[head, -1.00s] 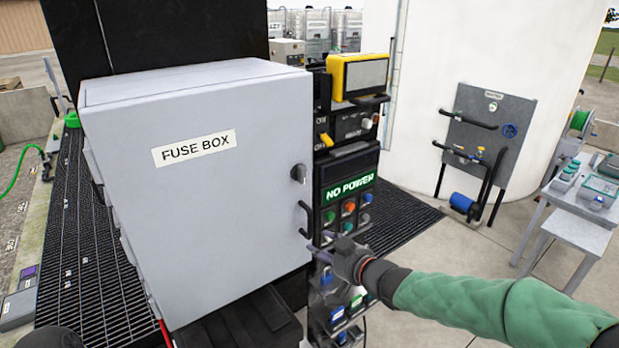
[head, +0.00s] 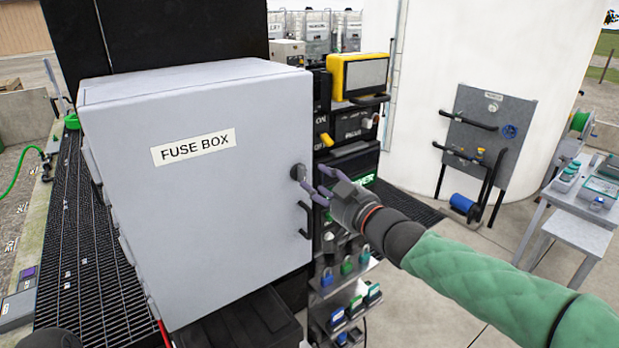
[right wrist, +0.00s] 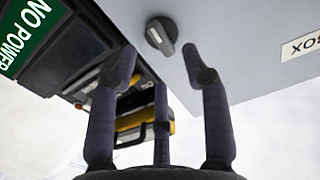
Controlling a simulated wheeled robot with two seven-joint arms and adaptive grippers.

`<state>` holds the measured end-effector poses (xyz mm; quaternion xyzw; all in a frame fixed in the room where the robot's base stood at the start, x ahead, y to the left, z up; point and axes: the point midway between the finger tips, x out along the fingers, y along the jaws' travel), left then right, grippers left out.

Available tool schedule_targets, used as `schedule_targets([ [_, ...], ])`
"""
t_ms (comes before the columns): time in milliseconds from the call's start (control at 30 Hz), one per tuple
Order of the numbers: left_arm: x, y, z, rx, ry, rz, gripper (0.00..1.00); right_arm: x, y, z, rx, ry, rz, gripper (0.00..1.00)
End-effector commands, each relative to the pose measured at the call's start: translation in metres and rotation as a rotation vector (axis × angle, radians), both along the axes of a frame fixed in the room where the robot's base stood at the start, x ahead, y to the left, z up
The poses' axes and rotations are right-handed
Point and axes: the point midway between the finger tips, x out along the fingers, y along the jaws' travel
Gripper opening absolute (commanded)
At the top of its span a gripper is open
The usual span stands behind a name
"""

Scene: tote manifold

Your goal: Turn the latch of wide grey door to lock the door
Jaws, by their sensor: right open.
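The wide grey door (head: 205,215) labelled FUSE BOX is flat against its box and looks closed. Its dark round latch (head: 298,173) sits near the door's right edge, above a black handle (head: 305,220). In the right wrist view the latch (right wrist: 161,35) shows whole, with a raised bar set at a slant. My right gripper (head: 315,187) is open and empty just right of the latch in the head view. In the right wrist view its fingers (right wrist: 160,75) are spread below the latch, apart from it as far as I can tell.
A black panel with a yellow-framed screen (head: 358,73) stands right of the box, close behind my right gripper. Padlocks (head: 347,266) sit on racks below. A green NO POWER sign (right wrist: 25,30) shows in the right wrist view.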

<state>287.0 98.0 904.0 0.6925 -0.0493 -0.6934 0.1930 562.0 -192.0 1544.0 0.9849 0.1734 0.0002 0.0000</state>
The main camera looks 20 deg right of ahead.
Motion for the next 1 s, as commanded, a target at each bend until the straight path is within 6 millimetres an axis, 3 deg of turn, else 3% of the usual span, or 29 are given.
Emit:
schedule_targets([
  [100, 0.000, 0.000, -0.001, 0.000, 0.000, 0.000, 0.00, 0.018, 0.007, -0.001, 0.001, 0.001, 0.001, 0.48],
  [300, 0.000, 0.000, 0.000, 0.000, 0.000, 0.000, 0.00, 0.037, 0.013, 0.000, 0.000, 0.001, 0.000, 0.48],
  [667, 0.000, 0.000, 0.000, 0.000, 0.000, 0.000, 0.00, 0.041, 0.015, 0.000, 0.000, 0.000, -0.001, 0.48],
  [867, 0.000, 0.000, 0.000, 0.000, 0.000, 0.000, 0.00, 0.041, 0.015, 0.000, 0.000, 0.001, -0.001, 0.00],
  [1000, 0.000, 0.000, 0.000, 0.000, 0.000, 0.000, 0.00, 0.041, 0.014, 0.000, 0.000, 0.001, -0.001, 0.00],
])
